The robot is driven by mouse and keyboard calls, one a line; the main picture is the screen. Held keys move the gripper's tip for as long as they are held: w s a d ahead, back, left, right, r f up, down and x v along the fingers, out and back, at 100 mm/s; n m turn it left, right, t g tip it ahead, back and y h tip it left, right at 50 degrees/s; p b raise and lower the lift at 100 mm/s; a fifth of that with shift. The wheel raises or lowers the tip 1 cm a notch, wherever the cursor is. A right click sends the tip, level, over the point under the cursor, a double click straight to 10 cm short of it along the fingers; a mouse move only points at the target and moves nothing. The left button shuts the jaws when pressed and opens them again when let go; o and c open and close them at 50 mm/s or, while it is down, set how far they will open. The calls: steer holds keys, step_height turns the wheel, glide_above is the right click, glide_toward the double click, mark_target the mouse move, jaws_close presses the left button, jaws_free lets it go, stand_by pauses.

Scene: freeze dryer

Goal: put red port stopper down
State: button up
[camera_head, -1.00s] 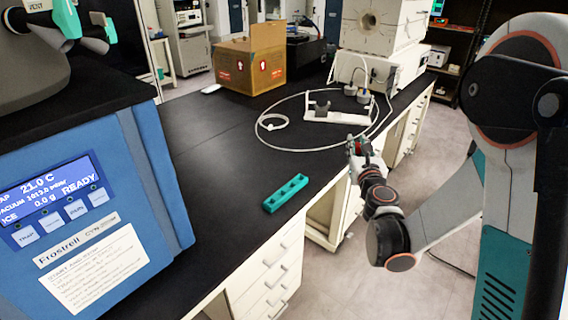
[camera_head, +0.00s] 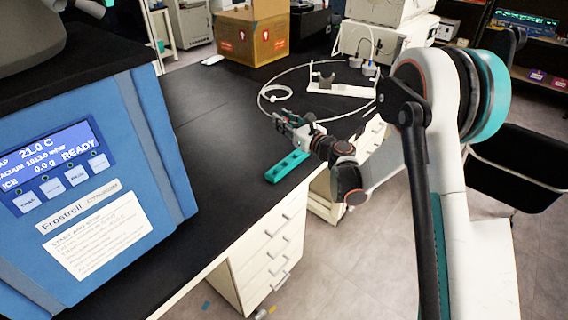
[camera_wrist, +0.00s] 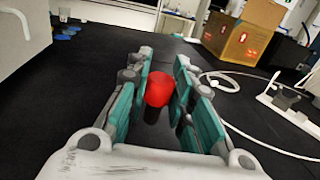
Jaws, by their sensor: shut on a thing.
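The red port stopper (camera_wrist: 159,88) is a short red cylinder between the two teal-padded fingers of my gripper (camera_wrist: 163,62) in the wrist view. My gripper is shut on it and holds it above the black bench. In the head view my gripper (camera_head: 279,119) is over the bench, just behind a teal rack with holes (camera_head: 287,167). The stopper cannot be made out in the head view. The gap between its underside and the bench top is hard to judge.
The blue freeze dryer (camera_head: 90,190) stands at the left. A white cable loop and a white stand (camera_head: 335,88) lie behind my gripper, with a cardboard box (camera_head: 252,38) farther back. The black bench top (camera_head: 215,125) left of my gripper is clear.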

step_height(320, 180, down, 16)
steer(key=b, duration=0.5)
steer(key=shift+r, duration=0.35)
steer(key=o, duration=0.9)
steer(key=shift+o, duration=0.2)
